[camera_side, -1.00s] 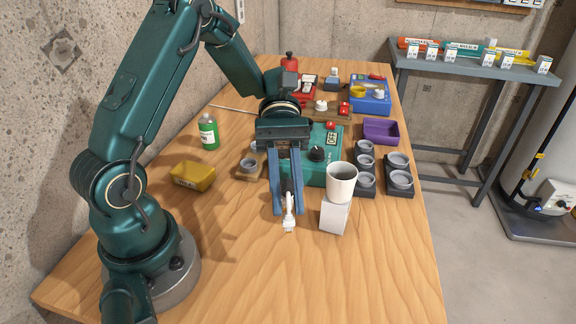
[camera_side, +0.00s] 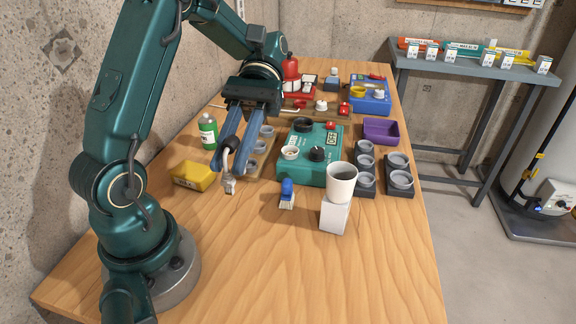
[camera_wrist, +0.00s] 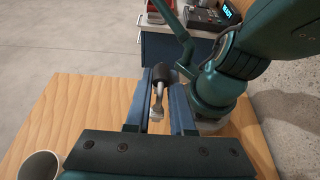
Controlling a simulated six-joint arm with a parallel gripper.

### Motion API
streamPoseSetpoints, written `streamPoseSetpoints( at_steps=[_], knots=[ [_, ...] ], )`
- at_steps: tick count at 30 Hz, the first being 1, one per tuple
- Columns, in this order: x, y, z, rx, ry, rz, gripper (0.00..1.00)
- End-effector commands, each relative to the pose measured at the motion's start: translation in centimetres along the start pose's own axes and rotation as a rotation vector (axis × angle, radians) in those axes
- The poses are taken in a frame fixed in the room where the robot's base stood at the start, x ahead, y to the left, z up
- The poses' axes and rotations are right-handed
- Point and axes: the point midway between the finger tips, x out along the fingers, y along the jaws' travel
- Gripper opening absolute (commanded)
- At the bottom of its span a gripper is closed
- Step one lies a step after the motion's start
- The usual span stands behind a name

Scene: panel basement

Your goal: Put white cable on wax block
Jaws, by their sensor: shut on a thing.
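The white cable (camera_side: 229,185) hangs plug end down from my gripper (camera_side: 232,160). My gripper's two blue fingers are shut on the cable's dark upper part. The plug end also shows between the fingers in the wrist view (camera_wrist: 156,113). The yellow wax block (camera_side: 190,175) lies on the wooden table, just left of the plug in the side view. The cable looks beside the block, not on it; its exact height above the table is hard to tell. The wax block cannot be made out in the wrist view.
A green bottle (camera_side: 208,133) stands behind the wax block. A blue-handled brush (camera_side: 287,194) lies to the right of the cable. A green box (camera_side: 317,137) and a white cup (camera_side: 342,183) on a white block (camera_side: 335,215) stand further right. The table's front is clear.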

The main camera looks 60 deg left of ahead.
Motion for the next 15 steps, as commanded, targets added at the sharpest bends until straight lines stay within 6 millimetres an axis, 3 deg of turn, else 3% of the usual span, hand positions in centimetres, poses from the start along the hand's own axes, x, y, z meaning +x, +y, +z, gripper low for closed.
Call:
streamPoseSetpoints(
  at_steps=[8, 15],
  knots=[
    [0.6, -8.8, -2.2, 0.176, 0.004, -0.430, 0.00],
    [-1.5, -17.4, -2.5, 0.359, 0.017, -0.878, 0.00]
  ],
)
